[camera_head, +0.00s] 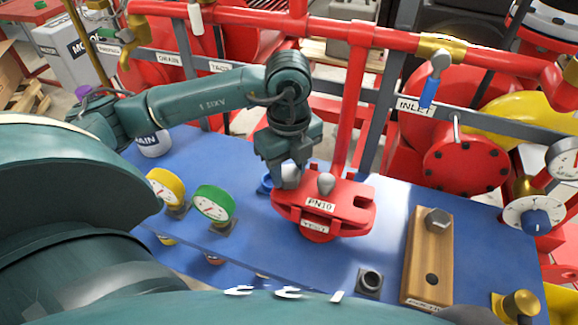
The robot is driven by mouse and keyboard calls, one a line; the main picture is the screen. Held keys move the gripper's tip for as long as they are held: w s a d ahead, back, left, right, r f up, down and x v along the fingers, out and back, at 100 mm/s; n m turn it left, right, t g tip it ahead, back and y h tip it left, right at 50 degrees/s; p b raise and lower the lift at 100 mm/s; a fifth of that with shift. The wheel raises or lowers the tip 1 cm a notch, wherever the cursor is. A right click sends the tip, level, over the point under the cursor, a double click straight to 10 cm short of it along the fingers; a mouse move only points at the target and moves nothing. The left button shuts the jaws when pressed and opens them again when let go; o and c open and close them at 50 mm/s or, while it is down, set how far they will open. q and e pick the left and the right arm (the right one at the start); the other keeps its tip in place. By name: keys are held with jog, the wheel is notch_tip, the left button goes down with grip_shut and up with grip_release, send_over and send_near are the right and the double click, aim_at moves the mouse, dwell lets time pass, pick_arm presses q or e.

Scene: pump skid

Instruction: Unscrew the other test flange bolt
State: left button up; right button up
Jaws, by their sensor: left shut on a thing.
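The red test flange (345,213), labelled PN10 and TEST, sits on the blue bench top. A grey rounded knob (326,184) stands at its middle. My left gripper (288,172) reaches down to the left side of the flange and is shut on a grey bolt (290,181), mostly hidden by the fingers. I cannot tell whether the bolt is still threaded in. The slot on the flange's right side shows no bolt. A wooden block (418,256) to the right holds another grey hex bolt (437,220) and has an empty hole nearer the front. My right gripper is not in view.
A yellow gauge (165,187) and a green gauge (213,204) stand left of the flange. Red pipework (355,80) rises behind it, with a blue-handled INLET valve (429,92). A dark square socket (370,281) sits in front. Blue bench top (300,262) is clear between.

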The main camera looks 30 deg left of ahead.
pick_arm(q)
jog(key=o, duration=0.4)
jog(key=c, duration=0.4)
jog(key=n+p, duration=0.1)
jog(key=n, duration=0.3)
jog(key=shift+r+n, duration=0.1)
jog(key=shift+n, duration=0.2)
jog(key=n+p, duration=0.1)
jog(key=n, duration=0.2)
jog(key=shift+n+p, duration=0.4)
jog(key=shift+n, duration=0.5)
jog(key=shift+n+p, duration=0.45)
jog(key=shift+n, duration=0.05)
